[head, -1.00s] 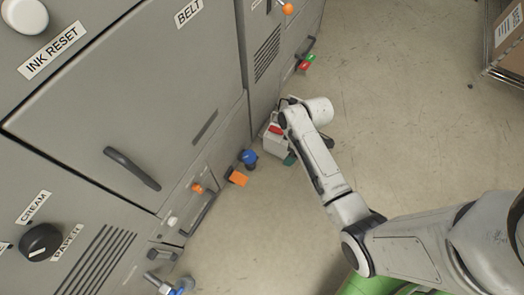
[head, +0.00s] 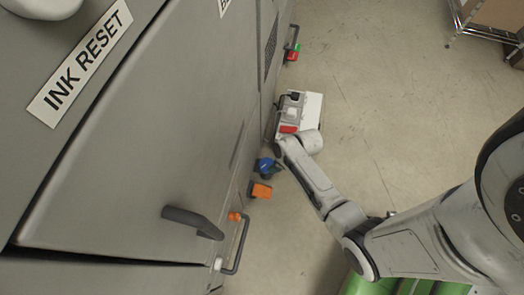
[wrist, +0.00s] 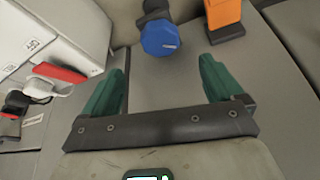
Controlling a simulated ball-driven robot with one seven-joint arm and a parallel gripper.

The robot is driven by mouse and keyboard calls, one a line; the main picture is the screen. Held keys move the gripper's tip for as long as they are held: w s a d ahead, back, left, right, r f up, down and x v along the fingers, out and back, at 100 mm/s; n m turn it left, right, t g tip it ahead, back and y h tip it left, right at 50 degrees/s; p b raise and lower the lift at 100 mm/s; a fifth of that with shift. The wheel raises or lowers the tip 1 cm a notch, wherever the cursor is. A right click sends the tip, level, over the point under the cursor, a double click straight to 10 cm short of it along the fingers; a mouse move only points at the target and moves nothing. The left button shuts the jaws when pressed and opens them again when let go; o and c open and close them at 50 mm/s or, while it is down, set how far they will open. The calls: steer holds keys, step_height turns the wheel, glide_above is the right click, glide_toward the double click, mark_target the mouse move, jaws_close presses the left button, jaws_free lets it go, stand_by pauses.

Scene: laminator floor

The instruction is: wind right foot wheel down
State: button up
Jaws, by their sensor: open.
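A blue foot wheel (head: 264,166) sits low at the base of the grey machine, beside an orange block (head: 260,190). In the wrist view the blue wheel (wrist: 160,38) is a faceted knob on a dark stem, just ahead of the jaws and a little left of the orange block (wrist: 224,14). The wheel is beyond the fingertips and looks untouched. In the head view my wrist partly hides the gripper beside the wheel.
The machine's black handle (head: 192,222) and lower rail (head: 238,246) stick out nearby. Open floor lies to the right, with a wire rack (head: 482,36) far off.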

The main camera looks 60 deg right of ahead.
mark_target(267, 164)
steer(key=b+x, duration=0.6)
steer(key=x, duration=0.4)
steer(key=shift+w+f, duration=0.1)
steer(key=shift+f, duration=0.1)
steer(key=shift+c, duration=0.2)
steer(key=c, duration=1)
steer(key=shift+r, duration=0.1)
steer(key=shift+a+m+h+p, duration=0.15)
steer(key=shift+m+h+p, duration=0.35)
steer(key=shift+m, duration=0.4)
steer(key=shift+m+h+p, duration=0.4)
steer(key=shift+m+p, duration=0.05)
steer(key=shift+m, duration=0.95)
